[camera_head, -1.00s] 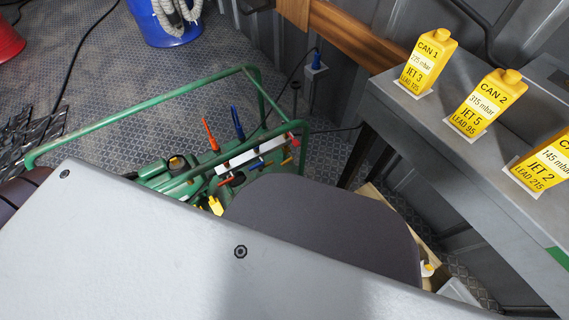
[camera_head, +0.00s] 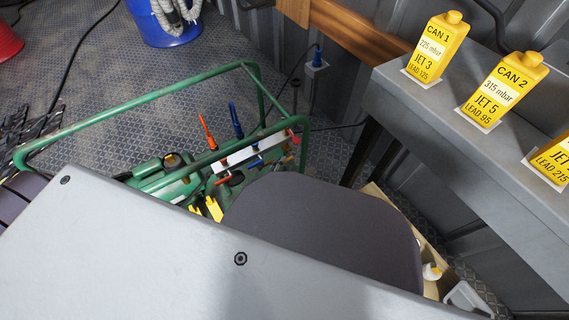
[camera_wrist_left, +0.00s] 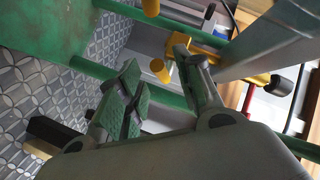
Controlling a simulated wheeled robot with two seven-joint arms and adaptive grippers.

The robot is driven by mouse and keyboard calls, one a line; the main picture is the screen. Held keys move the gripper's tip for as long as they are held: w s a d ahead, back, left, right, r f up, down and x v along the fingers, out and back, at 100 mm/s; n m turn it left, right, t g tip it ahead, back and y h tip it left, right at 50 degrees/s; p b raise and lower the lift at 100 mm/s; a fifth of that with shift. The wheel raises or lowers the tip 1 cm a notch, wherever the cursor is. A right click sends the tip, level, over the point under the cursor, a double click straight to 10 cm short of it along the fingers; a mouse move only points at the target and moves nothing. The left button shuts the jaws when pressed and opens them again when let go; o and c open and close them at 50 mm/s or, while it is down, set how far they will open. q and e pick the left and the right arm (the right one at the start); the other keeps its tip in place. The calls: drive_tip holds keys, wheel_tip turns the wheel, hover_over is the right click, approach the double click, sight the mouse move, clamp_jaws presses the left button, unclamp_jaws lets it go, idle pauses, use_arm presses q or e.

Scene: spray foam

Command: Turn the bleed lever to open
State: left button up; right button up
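A pale manifold bar (camera_head: 240,153) with red, blue and yellow levers sits on a green machine inside a green tube frame (camera_head: 130,112). A red lever (camera_head: 207,131) and a blue lever (camera_head: 235,120) stand up from it. I cannot tell which is the bleed lever. In the left wrist view, my left gripper (camera_wrist_left: 168,88) is open and empty, with its fingers spread near the green tubes. A yellow fitting (camera_wrist_left: 181,58) and a yellow stub (camera_wrist_left: 160,70) show beyond the gap; contact is unclear. My right gripper is not in view.
Yellow cans (camera_head: 438,48) stand on a grey bench (camera_head: 400,98) at right. A blue bucket (camera_head: 163,24) stands at the back. A large grey panel (camera_head: 150,250) hides the near side. Patterned floor lies left of the frame.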

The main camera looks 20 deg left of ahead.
use_arm(q)
drive_tip(key=shift+b+x, duration=0.6)
drive_tip(key=shift+x, duration=0.85)
clamp_jaws()
